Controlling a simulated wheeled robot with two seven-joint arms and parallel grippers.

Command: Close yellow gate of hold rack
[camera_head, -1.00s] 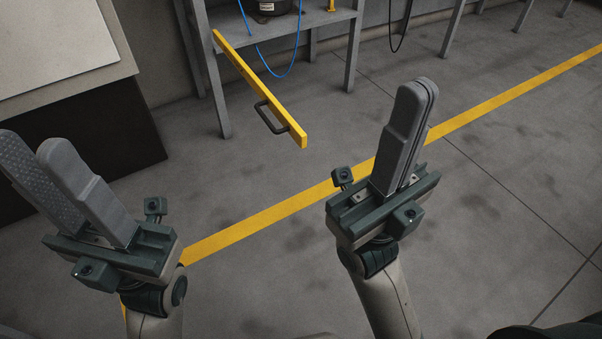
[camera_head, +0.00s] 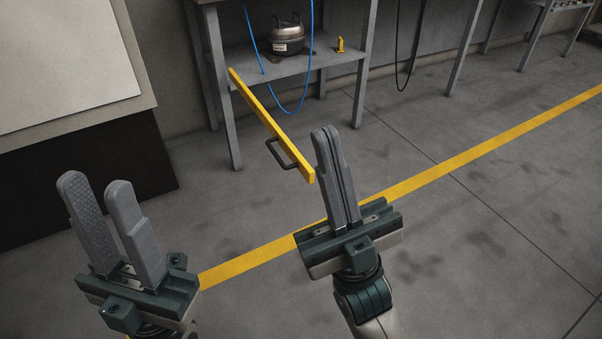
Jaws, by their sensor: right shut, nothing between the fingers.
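The yellow gate (camera_head: 262,112) is a long bar hinged at the left front post of the grey hold rack (camera_head: 220,105). It stands swung open, out from the rack toward me. A dark handle (camera_head: 283,154) is on its left side near the free end. My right gripper (camera_head: 328,132) is shut and empty, its fingertips just right of the bar's free end in the picture; I cannot tell whether they touch it. My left gripper (camera_head: 95,182) is open and empty, at the lower left, away from the gate.
A compressor (camera_head: 287,36) and a small yellow part (camera_head: 341,44) are on the rack's shelf. A blue hose (camera_head: 302,90) hangs in front. A table with a pale top (camera_head: 65,60) is at the left. The floor at the right is clear.

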